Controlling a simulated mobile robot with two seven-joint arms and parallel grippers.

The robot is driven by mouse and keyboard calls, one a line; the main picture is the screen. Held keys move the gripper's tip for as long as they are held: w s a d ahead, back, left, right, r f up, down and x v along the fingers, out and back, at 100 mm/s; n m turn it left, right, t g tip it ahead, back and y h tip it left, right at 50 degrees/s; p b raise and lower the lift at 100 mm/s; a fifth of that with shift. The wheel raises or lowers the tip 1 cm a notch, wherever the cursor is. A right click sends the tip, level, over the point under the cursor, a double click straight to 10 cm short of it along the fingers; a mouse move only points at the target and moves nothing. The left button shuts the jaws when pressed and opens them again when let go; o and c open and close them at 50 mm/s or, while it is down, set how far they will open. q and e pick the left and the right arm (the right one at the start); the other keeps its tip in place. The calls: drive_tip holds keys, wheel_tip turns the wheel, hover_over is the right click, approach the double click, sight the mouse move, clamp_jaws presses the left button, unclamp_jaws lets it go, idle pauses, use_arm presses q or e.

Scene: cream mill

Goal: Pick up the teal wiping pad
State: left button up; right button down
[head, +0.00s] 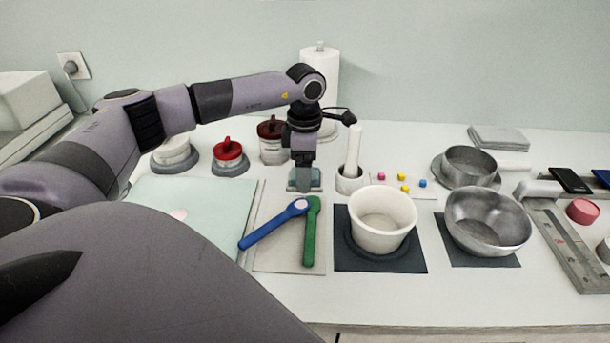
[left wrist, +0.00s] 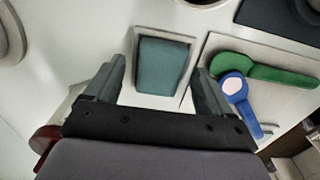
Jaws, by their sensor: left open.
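The teal wiping pad (left wrist: 163,66) lies flat on a small pale holder (left wrist: 178,36) on the counter. In the head view the pad (head: 316,180) is mostly hidden behind my gripper. My left gripper (head: 304,186) points down over it, open and empty. In the left wrist view the two fingers (left wrist: 158,70) stand on either side of the pad, with the pad between and beyond the tips. I cannot tell whether they touch it. My right gripper is not in view.
A white mortar with a pestle (head: 353,155) stands close at the right. Red-topped jars (head: 229,152) and a paper roll (head: 321,75) stand behind. A white bowl (head: 383,235) is front right.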

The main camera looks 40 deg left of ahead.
use_arm(q)
drive_tip(key=shift+c, duration=0.3)
drive_tip(key=c, duration=1)
drive_tip(key=shift+c, duration=0.2)
wheel_tip(320, 180, up, 20)
drive_tip(key=shift+p, duration=0.3)
drive_tip(key=shift+o, duration=1)
drive_tip(key=shift+c, duration=0.8)
